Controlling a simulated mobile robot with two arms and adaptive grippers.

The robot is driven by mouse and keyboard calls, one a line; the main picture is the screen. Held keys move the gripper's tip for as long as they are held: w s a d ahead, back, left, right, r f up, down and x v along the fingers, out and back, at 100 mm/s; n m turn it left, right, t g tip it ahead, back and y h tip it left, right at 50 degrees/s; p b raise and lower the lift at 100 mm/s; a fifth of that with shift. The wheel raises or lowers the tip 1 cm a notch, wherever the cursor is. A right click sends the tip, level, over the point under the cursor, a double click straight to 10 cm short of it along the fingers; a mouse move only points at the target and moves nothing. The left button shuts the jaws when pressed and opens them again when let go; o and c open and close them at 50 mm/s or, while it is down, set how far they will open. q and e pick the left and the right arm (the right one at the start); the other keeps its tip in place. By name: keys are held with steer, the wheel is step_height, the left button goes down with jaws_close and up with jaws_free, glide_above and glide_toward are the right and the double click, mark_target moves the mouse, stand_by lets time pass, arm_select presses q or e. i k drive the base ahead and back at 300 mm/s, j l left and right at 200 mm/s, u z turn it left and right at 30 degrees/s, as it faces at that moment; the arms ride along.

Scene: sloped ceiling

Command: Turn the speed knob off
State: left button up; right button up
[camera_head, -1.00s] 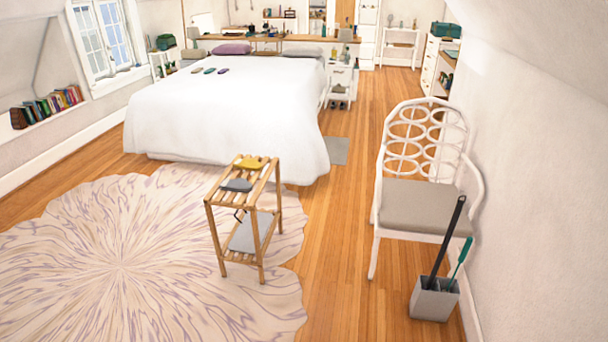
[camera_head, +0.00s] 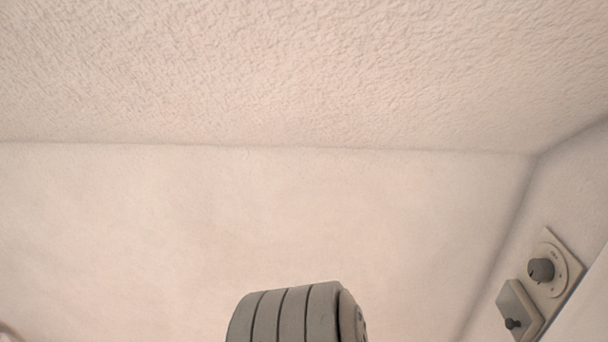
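A round grey knob (camera_head: 541,270) sits on a pale dial plate (camera_head: 563,263) on the wall at the right of the head view. Small marks ring the dial but are too small to read. Just below and left of it is a second pale plate (camera_head: 518,307) with a small dark knob (camera_head: 512,324). Which of the two is the speed knob I cannot tell from any label. Neither gripper is in view.
A textured ceiling (camera_head: 280,70) fills the top and meets a plain pale wall (camera_head: 200,230). A corner runs down at the right, left of the plates. A grey ribbed rounded part (camera_head: 295,315) rises at the bottom centre.

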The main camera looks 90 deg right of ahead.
mark_target(542, 269)
steer(key=z, duration=4.25)
